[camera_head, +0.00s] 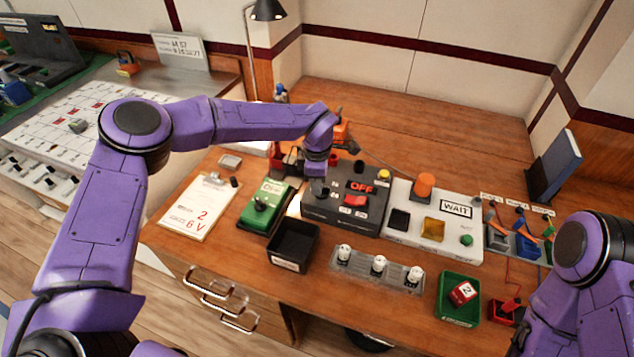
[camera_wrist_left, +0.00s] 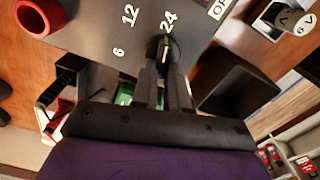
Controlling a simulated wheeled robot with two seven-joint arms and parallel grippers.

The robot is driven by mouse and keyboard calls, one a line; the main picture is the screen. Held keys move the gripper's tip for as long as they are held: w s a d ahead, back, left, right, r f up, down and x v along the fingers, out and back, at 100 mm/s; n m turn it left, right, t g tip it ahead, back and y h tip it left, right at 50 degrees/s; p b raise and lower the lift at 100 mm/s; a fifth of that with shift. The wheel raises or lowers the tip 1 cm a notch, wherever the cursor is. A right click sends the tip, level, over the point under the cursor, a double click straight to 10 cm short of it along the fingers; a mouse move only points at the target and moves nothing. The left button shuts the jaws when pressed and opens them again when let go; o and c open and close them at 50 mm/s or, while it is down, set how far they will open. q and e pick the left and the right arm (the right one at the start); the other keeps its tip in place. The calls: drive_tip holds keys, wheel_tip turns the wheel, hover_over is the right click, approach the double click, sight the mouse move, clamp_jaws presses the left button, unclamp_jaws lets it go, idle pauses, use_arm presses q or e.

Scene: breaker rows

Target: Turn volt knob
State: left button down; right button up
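The dark grey box (camera_head: 347,207) carries the volt knob, a red switch (camera_head: 355,200) and an OFF label. In the left wrist view the volt knob (camera_wrist_left: 161,46) is a small black knob with a pale line, close to the 24 mark. The 12 and 6 marks are to its left. My left gripper (camera_wrist_left: 161,66) is above the box with its two dark fingers close together, one on each side of the knob, and they look shut on it. In the head view the gripper (camera_head: 318,188) mostly hides the knob. My right arm shows at the right; its gripper is not visible.
A clipboard (camera_head: 199,207) reading "2" and "6 V" lies left. A green box (camera_head: 265,206) and a black tray (camera_head: 292,246) are beside the grey box. A white WAIT panel (camera_head: 455,228) stands to the right. Bare wood lies behind the panels.

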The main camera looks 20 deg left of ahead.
idle(0.3)
use_arm(q)
drive_tip(key=n, duration=0.1)
drive_tip(key=n+b, duration=0.1)
drive_tip(key=n, duration=0.2)
drive_tip(key=shift+s+d+n, duration=0.1)
drive_tip(key=shift+s+n, duration=0.15)
drive_tip(key=shift+n, duration=0.15)
drive_tip(key=n, duration=0.1)
drive_tip(key=n+b, duration=0.1)
drive_tip(key=n, duration=0.1)
drive_tip(key=n+b, duration=0.1)
drive_tip(key=n, duration=0.1)
drive_tip(key=shift+s+d, duration=0.2)
drive_tip(key=shift+d, duration=0.05)
drive_tip(key=n+b, duration=0.1)
drive_tip(key=n, duration=0.1)
drive_tip(key=n+b, duration=0.1)
drive_tip(key=n, duration=0.1)
drive_tip(key=n+b, duration=0.1)
drive_tip(key=shift+d+n, duration=0.35)
drive_tip(key=shift+n, duration=0.05)
drive_tip(key=shift+d+n+b, duration=0.2)
drive_tip(key=shift+n+b, duration=0.75)
drive_tip(key=shift+n, duration=1.05)
drive_tip(key=shift+r, duration=0.1)
drive_tip(key=c, duration=1.1)
unclamp_jaws()
drive_tip(key=shift+c, duration=0.2)
